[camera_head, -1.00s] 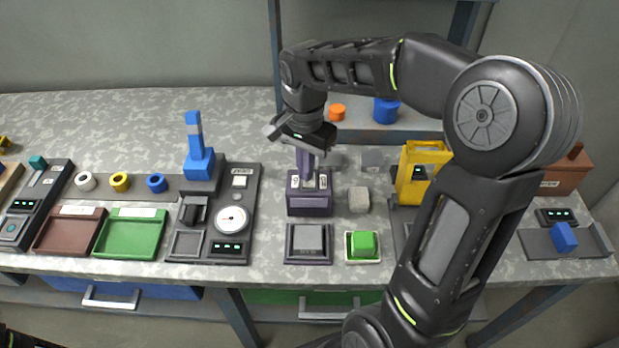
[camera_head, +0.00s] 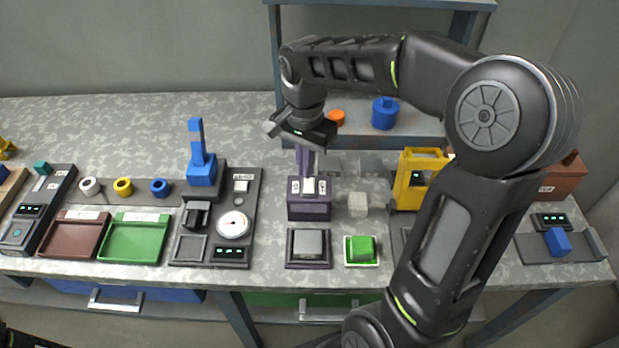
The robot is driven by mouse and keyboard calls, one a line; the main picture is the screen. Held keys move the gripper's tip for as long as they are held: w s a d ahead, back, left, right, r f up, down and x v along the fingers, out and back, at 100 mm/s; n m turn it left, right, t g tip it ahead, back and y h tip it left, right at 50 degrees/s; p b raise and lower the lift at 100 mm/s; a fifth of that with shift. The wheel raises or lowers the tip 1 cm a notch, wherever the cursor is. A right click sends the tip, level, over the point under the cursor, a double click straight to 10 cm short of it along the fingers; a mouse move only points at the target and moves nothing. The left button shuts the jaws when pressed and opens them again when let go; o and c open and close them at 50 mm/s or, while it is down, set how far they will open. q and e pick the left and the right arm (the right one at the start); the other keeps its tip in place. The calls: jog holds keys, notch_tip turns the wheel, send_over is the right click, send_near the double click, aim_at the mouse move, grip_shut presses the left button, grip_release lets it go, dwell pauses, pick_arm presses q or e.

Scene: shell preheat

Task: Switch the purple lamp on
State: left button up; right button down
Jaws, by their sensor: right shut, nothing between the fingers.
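The purple lamp (camera_head: 309,207) stands at the middle of the bench, a dark purple base with a purple post rising behind. A pale switch (camera_head: 309,187) sits on top of its base between two small white labels. My right gripper (camera_head: 304,143) is shut and empty, above the switch and in front of the upper post. It appears apart from the switch. The top of the lamp is hidden behind the gripper, and I cannot tell whether it is lit. My left gripper is out of view.
A grey block (camera_head: 358,204) and a yellow device (camera_head: 412,180) stand to the right of the lamp. A grey pad (camera_head: 308,243) and a green block (camera_head: 361,249) are in front. A gauge panel with a blue post (camera_head: 201,170) is left. My right arm covers part of the right side.

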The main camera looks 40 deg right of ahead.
aim_at(306, 185)
jog(key=shift+r+p, duration=1.1)
jog(key=shift+r, duration=0.65)
